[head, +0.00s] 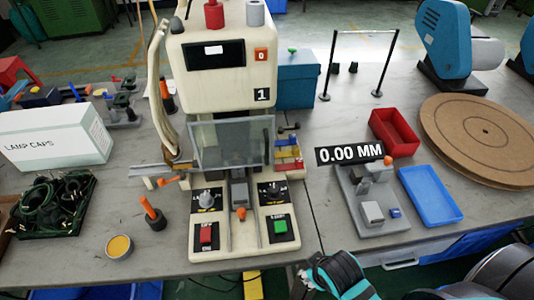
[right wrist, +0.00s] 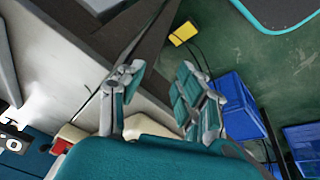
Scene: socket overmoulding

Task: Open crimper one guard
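Crimper one (head: 223,52) is the cream machine marked "1" in the middle of the bench. Its guard (head: 232,142) is a grey see-through panel, hanging down across the front of the working area. The crimper's base carries a red button (head: 206,233), a green button (head: 280,227) and two dials. My right gripper (head: 318,272) is at the bench's front edge, low and right of the crimper, apart from the guard. In the right wrist view its teal fingers (right wrist: 158,80) are spread with nothing between them. My left gripper is in neither view.
Left of the crimper are an orange-handled tool (head: 152,213), a yellow-filled tin (head: 119,247) and a white box (head: 56,139). On the right are a gauge stand (head: 385,222), a blue tray (head: 430,194), a red bin (head: 394,132) and a round board (head: 484,135).

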